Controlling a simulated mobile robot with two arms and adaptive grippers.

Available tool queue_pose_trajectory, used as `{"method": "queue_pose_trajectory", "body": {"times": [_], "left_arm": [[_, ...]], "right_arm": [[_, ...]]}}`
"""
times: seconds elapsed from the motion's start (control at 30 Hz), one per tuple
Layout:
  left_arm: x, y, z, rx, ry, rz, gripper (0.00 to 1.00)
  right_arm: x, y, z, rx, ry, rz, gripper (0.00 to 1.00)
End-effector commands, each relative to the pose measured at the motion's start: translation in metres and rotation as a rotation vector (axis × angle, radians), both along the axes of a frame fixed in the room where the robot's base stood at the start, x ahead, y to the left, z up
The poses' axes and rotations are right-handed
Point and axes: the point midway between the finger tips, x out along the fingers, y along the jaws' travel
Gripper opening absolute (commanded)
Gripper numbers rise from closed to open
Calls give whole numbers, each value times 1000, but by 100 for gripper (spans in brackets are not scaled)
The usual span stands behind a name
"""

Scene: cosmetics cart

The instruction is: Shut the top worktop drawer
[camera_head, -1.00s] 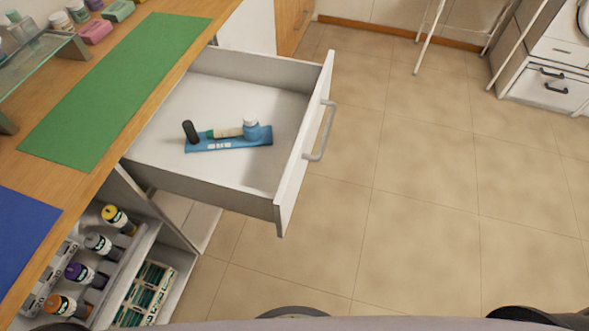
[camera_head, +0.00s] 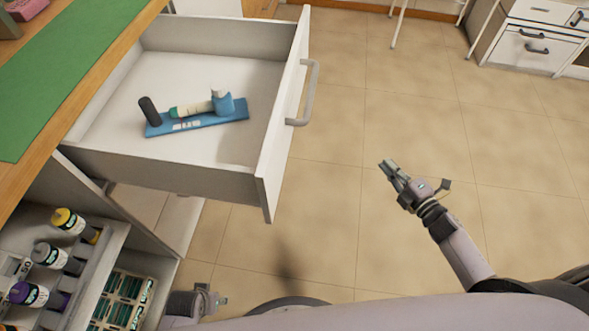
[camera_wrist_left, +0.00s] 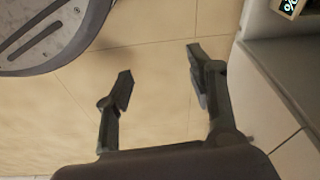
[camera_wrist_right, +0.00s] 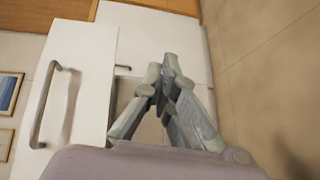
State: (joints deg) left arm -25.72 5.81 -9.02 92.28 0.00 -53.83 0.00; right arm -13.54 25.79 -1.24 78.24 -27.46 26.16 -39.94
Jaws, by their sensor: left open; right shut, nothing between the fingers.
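The top worktop drawer (camera_head: 178,185) stands pulled far out from under the wooden worktop in the head view. Its white front (camera_head: 283,120) carries a grey bar handle (camera_head: 309,95). My left gripper (camera_wrist_left: 160,75) is open and empty, low near the cart.
A green mat (camera_head: 60,75) lies on the worktop (camera_head: 75,125). Below, an open shelf holds several bottles (camera_head: 48,255) and a rack of small green-and-white packs (camera_head: 122,300). The tiled floor (camera_head: 420,110) right of the drawer is clear. A white cabinet (camera_head: 525,50) stands at the far right.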

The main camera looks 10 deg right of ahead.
Motion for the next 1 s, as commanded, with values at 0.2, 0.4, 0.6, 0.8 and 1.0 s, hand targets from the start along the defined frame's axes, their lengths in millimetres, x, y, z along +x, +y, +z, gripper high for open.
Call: {"method": "queue_pose_trajectory", "body": {"times": [0.2,0.4,0.6,0.8,1.0], "left_arm": [[25,-3,41,-6,-56,8,51],[21,-1,91,-7,-93,13,51],[11,1,120,-7,-107,16,51],[8,2,127,-6,-102,17,51],[8,2,129,-5,-98,17,51]], "right_arm": [[5,57,108,-500,-562,400,0],[-47,114,156,-894,-1002,694,0],[-81,138,167,-1083,-1222,837,0],[-82,154,170,-1106,-1254,856,0],[-70,190,172,-1102,-1254,854,0]]}}
